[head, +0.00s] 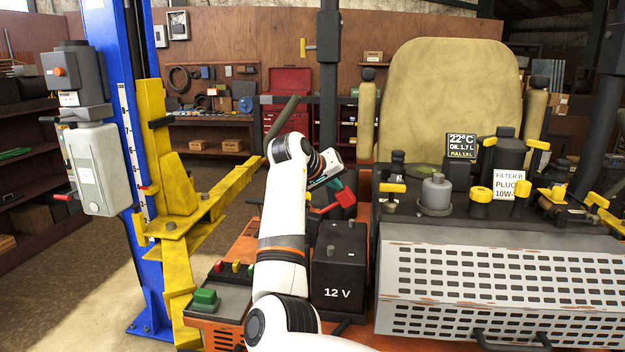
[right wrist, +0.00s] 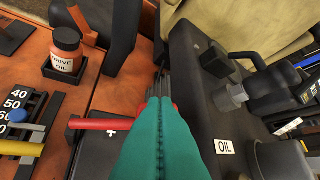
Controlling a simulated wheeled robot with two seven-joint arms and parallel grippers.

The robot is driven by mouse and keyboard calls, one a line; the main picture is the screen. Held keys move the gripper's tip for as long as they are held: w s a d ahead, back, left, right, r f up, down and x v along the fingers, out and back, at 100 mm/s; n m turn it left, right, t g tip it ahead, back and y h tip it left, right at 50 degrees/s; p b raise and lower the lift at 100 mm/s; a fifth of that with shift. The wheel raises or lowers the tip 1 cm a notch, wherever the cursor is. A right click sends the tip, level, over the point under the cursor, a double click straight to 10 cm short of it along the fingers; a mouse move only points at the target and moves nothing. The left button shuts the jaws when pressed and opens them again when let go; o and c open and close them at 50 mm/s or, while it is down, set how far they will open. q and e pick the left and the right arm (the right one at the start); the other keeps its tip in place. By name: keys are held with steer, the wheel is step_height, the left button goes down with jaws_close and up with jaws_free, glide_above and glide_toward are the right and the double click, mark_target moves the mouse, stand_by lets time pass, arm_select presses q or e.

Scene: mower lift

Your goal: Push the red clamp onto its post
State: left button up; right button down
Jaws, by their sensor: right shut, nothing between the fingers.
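The red clamp (head: 340,199) sits at the top of the black 12 V battery (head: 340,270), right beside my right gripper. In the right wrist view the red clamp (right wrist: 92,124) shows as a handle pointing left, with a bit of red on the other side of the fingers. My right gripper (head: 336,185) has teal fingers, shut and empty, pointing down at the clamp; they also show in the right wrist view (right wrist: 160,104). They cover the clamp's middle, and the post is hidden. I cannot tell whether they touch. My left gripper is not in view.
A perforated grey cover (head: 500,275) and the mower's tan seat (head: 445,100) are right of the battery. A yellow lift arm (head: 215,205) and blue post (head: 125,120) stand left. A drive oil jar (right wrist: 65,50) stands on the orange deck.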

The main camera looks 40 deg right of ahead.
mark_target(346, 191)
steer(key=shift+s+d+f+m+t+y, duration=0.8)
steer(key=shift+s+d+f+t+y, duration=0.25)
steer(key=shift+s, duration=0.1)
steer(key=shift+w+a, duration=0.1)
steer(key=shift+a, duration=0.05)
steer(key=shift+w+a+p, duration=0.35)
steer(key=shift+w, duration=0.05)
steer(key=shift+w+a, duration=0.15)
